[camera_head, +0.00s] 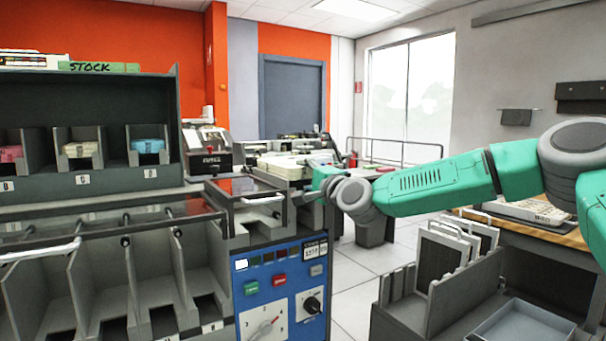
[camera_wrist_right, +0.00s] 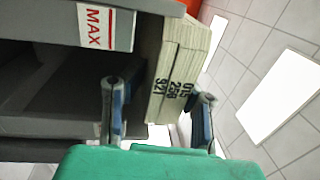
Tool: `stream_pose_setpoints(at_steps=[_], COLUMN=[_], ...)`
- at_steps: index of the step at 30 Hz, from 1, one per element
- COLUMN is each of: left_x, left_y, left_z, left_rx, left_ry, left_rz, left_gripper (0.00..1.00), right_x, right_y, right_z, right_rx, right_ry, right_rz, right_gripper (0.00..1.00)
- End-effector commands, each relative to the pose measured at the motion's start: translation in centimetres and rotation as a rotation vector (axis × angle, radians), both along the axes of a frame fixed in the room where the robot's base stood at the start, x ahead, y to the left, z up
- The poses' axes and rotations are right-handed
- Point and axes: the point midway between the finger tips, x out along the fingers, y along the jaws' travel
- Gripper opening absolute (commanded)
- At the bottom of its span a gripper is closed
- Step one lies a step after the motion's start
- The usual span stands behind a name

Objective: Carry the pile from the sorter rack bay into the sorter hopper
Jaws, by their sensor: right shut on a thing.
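A pile of cream cards (camera_wrist_right: 178,70) with black numbers on its edge stands between the fingers of my right gripper (camera_wrist_right: 160,97) in the wrist view. The gripper is shut on it. The pile is beside a grey wall with a red MAX label (camera_wrist_right: 94,27), close to the sorter hopper (camera_head: 247,200). In the head view my right gripper (camera_head: 308,193) is at the hopper's right side; I cannot make out the pile there. The sorter rack bays (camera_head: 88,285) are at lower left; the visible ones look empty. My left gripper is not in view.
The blue control panel (camera_head: 283,290) with knobs and buttons is below the hopper. A shelf (camera_head: 100,185) with pink, cream and blue card piles stands at left. A glass cover with white handles (camera_head: 40,252) spans the bays. A grey rack (camera_head: 430,290) stands at lower right.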

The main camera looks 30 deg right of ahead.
Motion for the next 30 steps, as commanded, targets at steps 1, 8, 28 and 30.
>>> stream_pose_setpoints(at_steps=[1,8,28,30], left_x=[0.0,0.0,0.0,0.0], left_y=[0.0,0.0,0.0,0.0], left_z=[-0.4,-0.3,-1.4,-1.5], left_rx=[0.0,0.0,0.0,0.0], left_ry=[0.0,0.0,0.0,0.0], left_rz=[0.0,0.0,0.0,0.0], left_gripper=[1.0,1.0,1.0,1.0], right_x=[0.0,0.0,0.0,0.0], right_y=[0.0,-0.1,-0.1,-0.1], right_z=[-0.2,-0.1,-1.3,-1.4], right_rx=[0.001,0.001,0.001,0.001], right_ry=[-0.004,-0.005,-0.005,-0.005], right_rz=[-0.001,-0.002,-0.002,-0.002], right_gripper=[0.0,0.0,0.0,0.0])
